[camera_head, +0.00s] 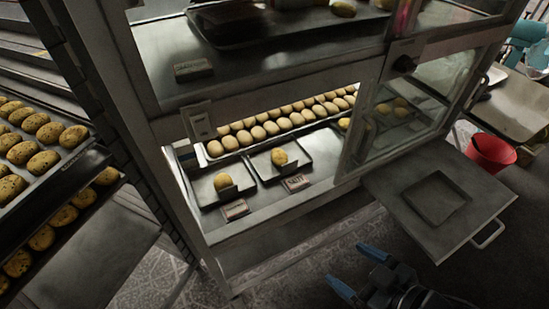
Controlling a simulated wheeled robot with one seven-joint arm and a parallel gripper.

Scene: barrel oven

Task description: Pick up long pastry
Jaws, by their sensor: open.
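My gripper (358,271) is at the bottom, below and in front of the display cabinet. Its two blue-tipped fingers are apart with nothing between them. Two small trays in the lit lower compartment each hold one pastry: the left pastry (223,182) and the right pastry (279,157). Behind them, rows of golden pastries (271,128) fill a long tray. Oval, speckled pastries (42,162) lie on rack trays at the left. I cannot tell which of these is the long pastry. My gripper touches none of them.
The cabinet's glass door (415,108) stands at the right of the lower opening. Labels (296,182) stand before the small trays. A pulled-out board (486,201) with a handle holds an empty square tray (436,183). A red bucket (490,153) stands behind it.

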